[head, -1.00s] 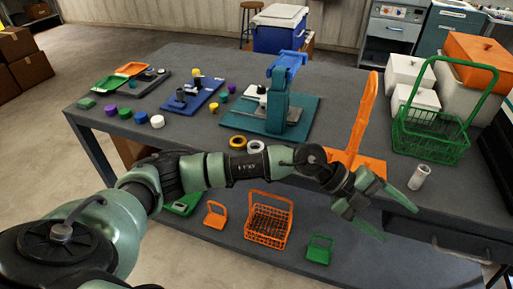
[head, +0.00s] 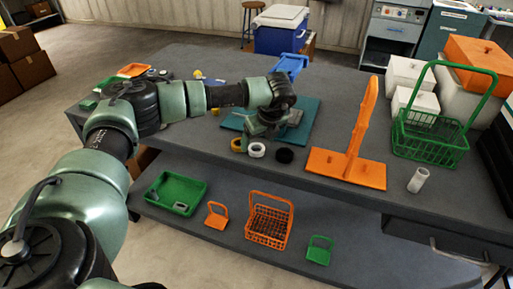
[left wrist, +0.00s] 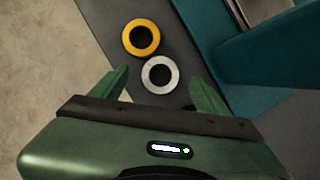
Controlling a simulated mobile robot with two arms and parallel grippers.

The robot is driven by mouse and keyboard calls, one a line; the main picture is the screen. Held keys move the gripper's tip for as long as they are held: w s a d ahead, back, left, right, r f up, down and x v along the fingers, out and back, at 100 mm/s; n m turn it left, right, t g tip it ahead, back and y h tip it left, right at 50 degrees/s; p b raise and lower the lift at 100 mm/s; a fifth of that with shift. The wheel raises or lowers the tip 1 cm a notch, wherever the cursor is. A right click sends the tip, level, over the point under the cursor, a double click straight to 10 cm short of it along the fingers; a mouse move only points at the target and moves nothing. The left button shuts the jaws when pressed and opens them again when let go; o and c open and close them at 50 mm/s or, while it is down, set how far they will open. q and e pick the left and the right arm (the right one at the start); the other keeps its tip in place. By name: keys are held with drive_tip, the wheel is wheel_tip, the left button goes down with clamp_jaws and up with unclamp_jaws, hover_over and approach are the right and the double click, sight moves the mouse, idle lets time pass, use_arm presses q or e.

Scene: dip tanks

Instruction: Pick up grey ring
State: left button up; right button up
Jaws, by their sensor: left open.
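The grey ring, a pale grey-white ring (head: 257,150), lies flat near the front edge of the table top. It sits between a yellow ring (head: 238,145) and a black ring (head: 285,156). My left gripper (head: 265,132) points down just behind the rings, open and empty. In the left wrist view the grey ring (left wrist: 146,76) shows in the gap between the two spread green fingers, below them and not gripped. The yellow ring (left wrist: 128,38) is beyond it, and the black ring is mostly hidden by my gripper. My right gripper is not in view.
Baskets and a green tray (head: 160,203) lie on the lower shelf.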

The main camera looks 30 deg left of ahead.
sight(255, 150)
use_arm(q)
drive_tip(key=shift+x, duration=1.55)
drive_tip(key=shift+d, duration=0.15)
clamp_jaws()
